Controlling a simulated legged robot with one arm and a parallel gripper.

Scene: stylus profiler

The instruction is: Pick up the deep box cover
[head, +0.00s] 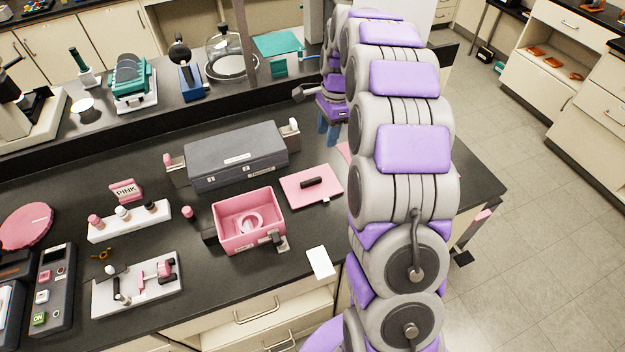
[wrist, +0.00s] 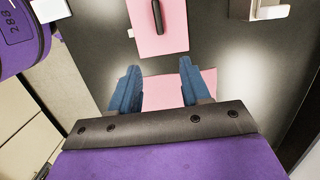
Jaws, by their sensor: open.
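A flat pink cover with a black bar handle (head: 308,183) lies on the dark bench, right of the open pink box (head: 229,238). In the wrist view the cover (wrist: 177,38) is at the top centre, handle pointing toward my gripper, beyond the fingertips. My gripper (head: 327,130) is behind the cover in the head view, its blue fingers pointing down. In the wrist view its fingers (wrist: 160,66) are spread and empty, apart from the cover. A second flat pink piece (wrist: 180,88) shows between and below the fingers; the arm partly hides it in the head view (head: 343,151).
A long grey housing (head: 236,152) stands left of the gripper. A white card (head: 320,262) lies near the front edge. A white rack with bottles (head: 128,222) and a white tool plate (head: 136,290) are at left.

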